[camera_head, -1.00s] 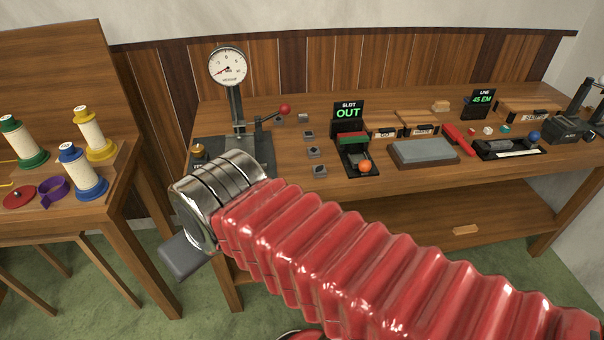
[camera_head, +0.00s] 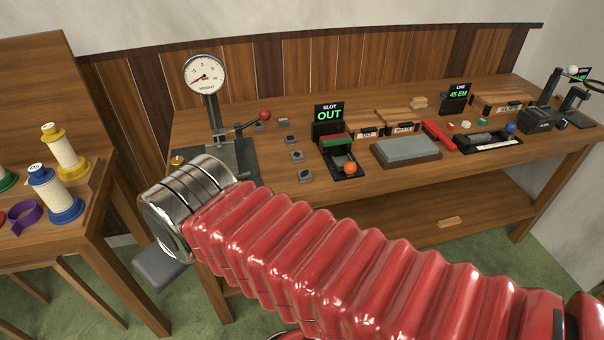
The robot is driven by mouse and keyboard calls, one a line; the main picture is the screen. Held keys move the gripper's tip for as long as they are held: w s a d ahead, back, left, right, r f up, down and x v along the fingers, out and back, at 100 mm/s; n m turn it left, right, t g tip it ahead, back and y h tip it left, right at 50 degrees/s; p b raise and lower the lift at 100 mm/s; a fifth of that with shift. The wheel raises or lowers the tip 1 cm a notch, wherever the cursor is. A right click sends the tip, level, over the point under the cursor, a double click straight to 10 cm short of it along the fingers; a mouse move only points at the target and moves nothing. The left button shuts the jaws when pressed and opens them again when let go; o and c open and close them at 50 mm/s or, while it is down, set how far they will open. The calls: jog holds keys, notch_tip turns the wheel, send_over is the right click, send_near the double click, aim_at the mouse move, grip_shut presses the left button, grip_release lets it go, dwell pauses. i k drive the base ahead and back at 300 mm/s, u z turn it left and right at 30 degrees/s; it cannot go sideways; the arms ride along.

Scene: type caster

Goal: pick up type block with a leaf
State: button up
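Several small grey type blocks stand in a loose column on the workbench, right of the dial gauge. The nearest block (camera_head: 305,177) has a dark marking on top. Behind it are a second block (camera_head: 297,157) and a third block (camera_head: 291,139), with others farther back. The markings are too small to tell which one bears a leaf. My gripper (camera_head: 160,270) is at the lower left, in front of the bench and below its top, apart from the blocks. Only a grey part of it shows past the metal wrist, so its opening is hidden.
The dial gauge stand (camera_head: 212,115) with a red-knobbed lever is left of the blocks. The slot device (camera_head: 342,160), showing OUT, is to their right, then a grey stone (camera_head: 405,148). A spool table (camera_head: 75,225) stands at the left.

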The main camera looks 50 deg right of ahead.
aim_at(304, 176)
jog(key=i, duration=0.85)
jog(key=u, duration=0.05)
